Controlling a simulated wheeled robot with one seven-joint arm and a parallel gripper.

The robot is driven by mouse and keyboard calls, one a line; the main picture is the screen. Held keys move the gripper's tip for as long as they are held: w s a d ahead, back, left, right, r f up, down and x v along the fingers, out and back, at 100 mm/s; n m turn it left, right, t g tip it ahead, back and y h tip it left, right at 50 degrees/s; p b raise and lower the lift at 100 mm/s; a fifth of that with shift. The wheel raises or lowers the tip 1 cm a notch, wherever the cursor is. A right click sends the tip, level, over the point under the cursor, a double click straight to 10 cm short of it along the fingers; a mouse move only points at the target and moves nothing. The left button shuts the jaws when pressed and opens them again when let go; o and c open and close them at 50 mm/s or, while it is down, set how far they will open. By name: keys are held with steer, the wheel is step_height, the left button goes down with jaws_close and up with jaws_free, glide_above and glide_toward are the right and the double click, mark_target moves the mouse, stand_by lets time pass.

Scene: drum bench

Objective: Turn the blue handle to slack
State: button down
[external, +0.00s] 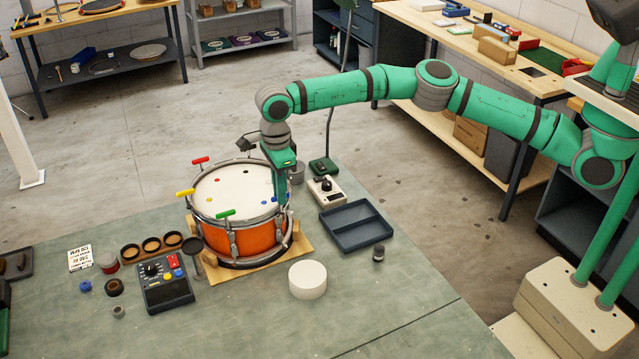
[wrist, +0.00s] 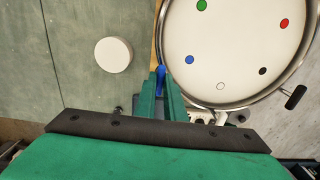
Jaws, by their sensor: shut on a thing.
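The orange drum (external: 240,236) with a white head (external: 228,190) stands on a wooden base on the bench. Coloured dots mark its head, a blue one (wrist: 190,60) among them. My gripper (external: 281,198) points down at the drum's right rim. In the wrist view my gripper (wrist: 160,88) is shut on the blue handle (wrist: 160,76), which shows as a small blue strip between the fingers, just outside the rim by the blue dot. Most of the handle is hidden by the fingers, so its angle cannot be told.
Other handles stick out around the rim: red (external: 200,160), yellow (external: 185,193), green (external: 226,214) and black (wrist: 295,97). A white cylinder (external: 307,280), a blue-grey tray (external: 357,241) and a control box (external: 165,287) stand near the drum. The front bench is mostly clear.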

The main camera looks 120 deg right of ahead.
steer(key=n, duration=0.5)
steer(key=shift+n, duration=0.3)
steer(key=n, duration=0.8)
steer(key=shift+s+d+n, duration=0.1)
steer(key=shift+n, duration=2)
steer(key=c, duration=1.8)
jaws_free()
steer(key=shift+c, duration=0.2)
